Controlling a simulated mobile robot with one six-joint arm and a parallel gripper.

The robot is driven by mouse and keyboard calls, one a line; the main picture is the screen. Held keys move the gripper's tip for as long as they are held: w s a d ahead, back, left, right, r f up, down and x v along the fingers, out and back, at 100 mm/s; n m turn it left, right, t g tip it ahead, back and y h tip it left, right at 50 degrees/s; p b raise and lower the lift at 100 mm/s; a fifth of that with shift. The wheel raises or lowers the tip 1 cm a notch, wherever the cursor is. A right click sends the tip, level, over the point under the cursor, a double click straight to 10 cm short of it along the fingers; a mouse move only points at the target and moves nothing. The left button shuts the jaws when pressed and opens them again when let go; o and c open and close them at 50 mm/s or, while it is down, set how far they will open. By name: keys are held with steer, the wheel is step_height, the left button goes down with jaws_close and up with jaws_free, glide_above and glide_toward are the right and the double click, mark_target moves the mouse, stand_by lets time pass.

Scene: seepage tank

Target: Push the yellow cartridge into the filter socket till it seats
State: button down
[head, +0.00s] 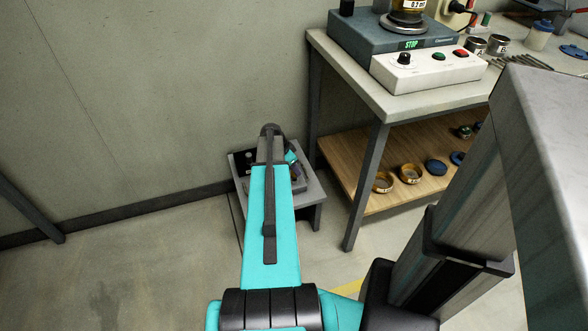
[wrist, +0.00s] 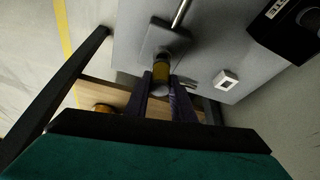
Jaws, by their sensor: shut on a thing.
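In the wrist view the yellow cartridge (wrist: 161,71) is a short cylinder with a dark upper end. My gripper (wrist: 160,86) is shut on it, with one dark finger on each side of its lower part. The cartridge's dark end meets or overlaps a dark grey block (wrist: 166,38) with a metal rod (wrist: 181,14) running from it. This block appears to be the filter socket. I cannot tell how deep the cartridge sits.
A low grey stand (head: 311,190) is under my arm by the wall. A black labelled box (wrist: 289,27) and a small white square part (wrist: 228,79) are on its top. To the right is a workbench (head: 347,75) with a wooden lower shelf (head: 345,174) holding several rings.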

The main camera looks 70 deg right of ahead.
steer(key=shift+f+b, duration=0.65)
steer(key=shift+f, duration=0.1)
stand_by(2.2)
steer(key=c, duration=1.4)
jaws_free()
steer(key=shift+c, duration=0.2)
steer(key=shift+r, duration=0.1)
steer(key=p+v, duration=0.1)
steer(key=v, duration=1.2)
steer(key=shift+a+r+p, duration=0.15)
steer(key=shift+r+p, duration=0.15)
steer(key=shift+p, duration=0.05)
